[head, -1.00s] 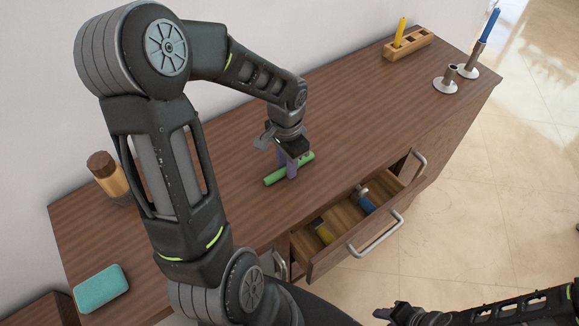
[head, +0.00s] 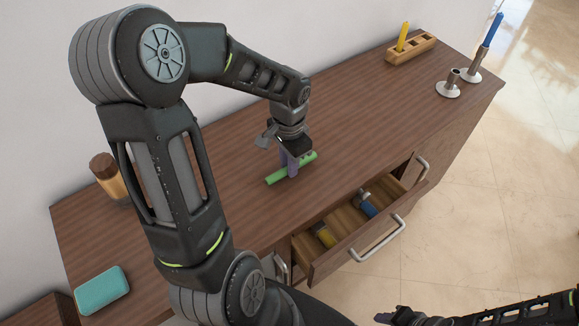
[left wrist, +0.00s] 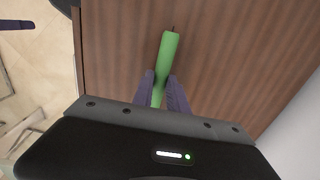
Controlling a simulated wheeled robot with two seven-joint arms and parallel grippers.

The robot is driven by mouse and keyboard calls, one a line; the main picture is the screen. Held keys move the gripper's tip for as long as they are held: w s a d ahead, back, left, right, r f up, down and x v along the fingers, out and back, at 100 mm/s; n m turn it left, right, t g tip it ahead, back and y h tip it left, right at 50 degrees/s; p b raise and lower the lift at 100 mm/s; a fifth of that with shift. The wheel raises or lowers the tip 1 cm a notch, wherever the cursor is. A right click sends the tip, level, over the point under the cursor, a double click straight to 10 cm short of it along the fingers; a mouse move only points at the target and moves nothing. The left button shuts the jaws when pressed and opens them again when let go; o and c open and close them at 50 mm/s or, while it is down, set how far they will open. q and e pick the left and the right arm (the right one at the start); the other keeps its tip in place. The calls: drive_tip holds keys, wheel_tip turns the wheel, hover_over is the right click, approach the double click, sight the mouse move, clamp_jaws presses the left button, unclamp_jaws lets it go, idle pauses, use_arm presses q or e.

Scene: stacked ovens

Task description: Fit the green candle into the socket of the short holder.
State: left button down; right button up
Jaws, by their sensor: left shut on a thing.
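The green candle (head: 277,177) lies on its side on the wooden cabinet top. It also shows in the left wrist view (left wrist: 169,48), its wick end pointing away. My left gripper (head: 292,172) points down and is shut on the candle around its middle; the fingers hide part of it. The short holder (head: 449,86) is a metal socket on a round foot at the far right, standing upright and looking empty. My right gripper (head: 386,318) shows only partly at the bottom edge, away from the cabinet, and its jaws are unclear.
A taller holder (head: 474,70) with a blue candle (head: 494,30) stands beside the short one. A wooden block (head: 411,50) holds a yellow candle. An open drawer (head: 345,235) juts out in front. A jar (head: 108,177) and a teal box (head: 101,290) are at left.

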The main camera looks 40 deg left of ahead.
use_arm(q)
wheel_tip(320, 180, up, 8)
drive_tip(key=shift+r, duration=0.2)
drive_tip(key=shift+n, duration=0.3)
idle(0.7)
drive_tip(key=shift+r+n, duration=0.1)
drive_tip(key=shift+n, duration=0.2)
drive_tip(key=w+d+n, duration=0.4)
drive_tip(key=w, duration=0.5)
drive_tip(key=w+d+f+m, duration=0.2)
drive_tip(key=w+d, duration=0.2)
drive_tip(key=d, duration=0.6)
drive_tip(key=shift+w+f, duration=0.15)
drive_tip(key=shift+f, duration=0.2)
